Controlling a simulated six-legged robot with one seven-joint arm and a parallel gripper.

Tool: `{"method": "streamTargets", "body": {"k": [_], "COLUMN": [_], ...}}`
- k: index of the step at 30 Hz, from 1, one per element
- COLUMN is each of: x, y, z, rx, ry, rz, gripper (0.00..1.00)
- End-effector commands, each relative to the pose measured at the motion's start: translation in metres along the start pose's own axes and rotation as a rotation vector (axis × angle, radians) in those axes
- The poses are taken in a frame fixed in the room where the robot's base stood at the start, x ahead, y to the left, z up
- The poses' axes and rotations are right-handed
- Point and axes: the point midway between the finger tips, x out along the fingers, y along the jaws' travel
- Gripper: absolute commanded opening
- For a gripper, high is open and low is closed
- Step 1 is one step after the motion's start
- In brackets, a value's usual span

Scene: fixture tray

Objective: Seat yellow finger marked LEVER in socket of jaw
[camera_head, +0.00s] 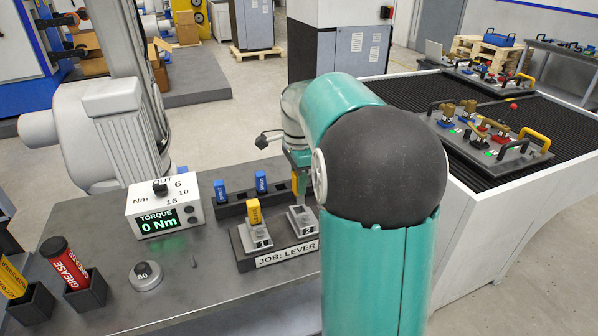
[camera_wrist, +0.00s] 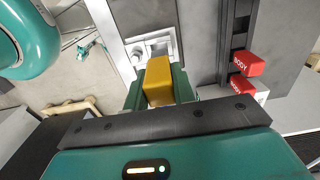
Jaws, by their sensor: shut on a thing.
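My gripper (camera_wrist: 158,88) is shut on a yellow finger (camera_wrist: 158,80). In the head view the yellow finger (camera_head: 295,184) hangs about upright just above jaw 2 (camera_head: 302,221), partly hidden by my arm. In the wrist view its far end points at the pale jaw (camera_wrist: 152,47) with its socket; whether they touch is not clear. Any marking on the held finger is not readable. Another yellow finger (camera_head: 254,214) stands upright in jaw 1 (camera_head: 254,238). Both jaws sit on the dark fixture base labelled JOB: LEVER (camera_head: 287,254).
Behind the jaws a dark rack (camera_head: 233,209) holds blue fingers (camera_head: 220,190). Red BODY fingers (camera_wrist: 247,63) show beside the jaw in the wrist view. A torque box (camera_head: 163,213) reading 0 Nm and a red grease tube (camera_head: 68,262) stand to the left.

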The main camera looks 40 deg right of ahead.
Motion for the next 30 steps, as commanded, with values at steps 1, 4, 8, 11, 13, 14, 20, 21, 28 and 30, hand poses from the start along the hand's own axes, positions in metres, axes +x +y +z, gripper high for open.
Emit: {"method": "streamTargets", "body": {"k": [1,4,8,11,13,14,20,21,28,30], "x": [0.0037,0.009,0.0122,0.0127,0.0127,0.0127,0.0125,0.0125,0.0125,0.0124], "y": [0.0002,0.0005,0.0003,0.0003,0.0003,0.0003,0.0003,0.0003,0.0005,0.0005], "z": [-0.0003,-0.0002,-0.0003,-0.0004,-0.0004,-0.0004,-0.0004,-0.0004,-0.001,-0.001], "rx": [0.0,0.0,0.0,0.0,0.0,0.0,0.0,0.0,0.001,0.001], "ry": [0.0,0.0,0.0,0.0,0.0,0.0,0.0,0.0,0.0,0.0], "rz": [0.001,0.001,0.0,-0.001,-0.001,-0.001,0.0,0.0,0.0,0.0], "gripper": [0.0,0.0,0.0,0.0,0.0,0.0,0.0,0.0,0.0,0.0]}}
